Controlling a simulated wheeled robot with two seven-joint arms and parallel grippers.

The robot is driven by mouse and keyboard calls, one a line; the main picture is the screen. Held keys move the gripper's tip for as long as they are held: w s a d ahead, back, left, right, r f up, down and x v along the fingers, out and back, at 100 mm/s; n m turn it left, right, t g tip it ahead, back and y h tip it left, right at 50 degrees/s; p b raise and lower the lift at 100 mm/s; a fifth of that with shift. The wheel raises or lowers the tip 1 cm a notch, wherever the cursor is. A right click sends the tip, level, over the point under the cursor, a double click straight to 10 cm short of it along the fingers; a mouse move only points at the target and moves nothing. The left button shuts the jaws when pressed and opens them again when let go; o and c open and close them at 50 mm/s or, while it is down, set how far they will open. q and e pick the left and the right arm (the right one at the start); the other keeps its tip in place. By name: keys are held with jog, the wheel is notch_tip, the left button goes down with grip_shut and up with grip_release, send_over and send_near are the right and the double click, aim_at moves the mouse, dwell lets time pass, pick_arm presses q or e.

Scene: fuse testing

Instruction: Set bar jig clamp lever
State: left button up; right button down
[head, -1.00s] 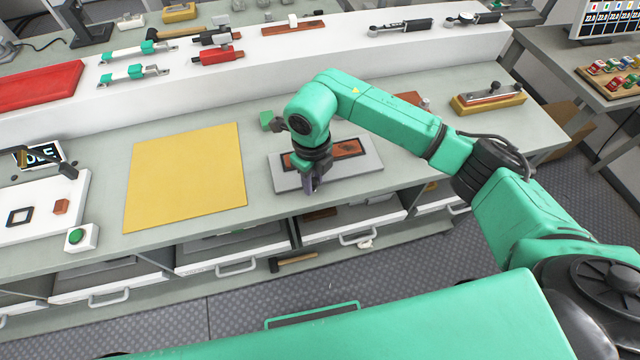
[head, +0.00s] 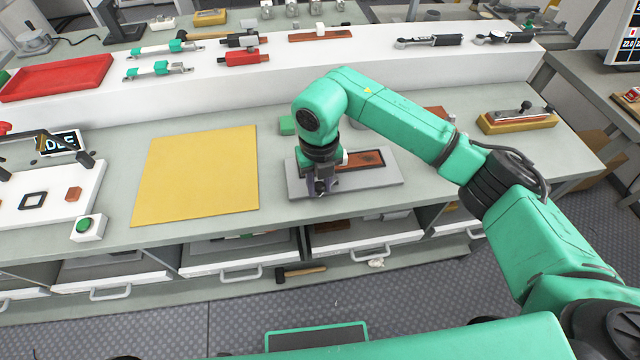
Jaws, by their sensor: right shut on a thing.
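The bar jig (head: 384,182) is a light grey plate on the bench, with a reddish-brown bar (head: 366,160) in a dark recess. A small green part (head: 303,158) shows at its left end, beside my wrist. My right gripper (head: 324,187) points down at the left front part of the jig. Its fingers are shut on a small part there, apparently the clamp lever, which the fingers and wrist mostly hide. My left gripper is not in view.
A yellow mat (head: 197,178) lies left of the jig, and a small green block (head: 287,125) stands behind it. A yellow-based fixture (head: 517,120) sits at the right. A raised white shelf (head: 200,95) with tools runs behind. Bench between mat and jig is clear.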

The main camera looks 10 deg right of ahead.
jog(key=shift+w+r, duration=0.1)
jog(key=shift+r, duration=0.05)
jog(key=c, duration=0.6)
grip_release()
notch_tip(320, 180, up, 14)
jog(key=shift+r+b, duration=0.2)
jog(key=shift+b, duration=0.85)
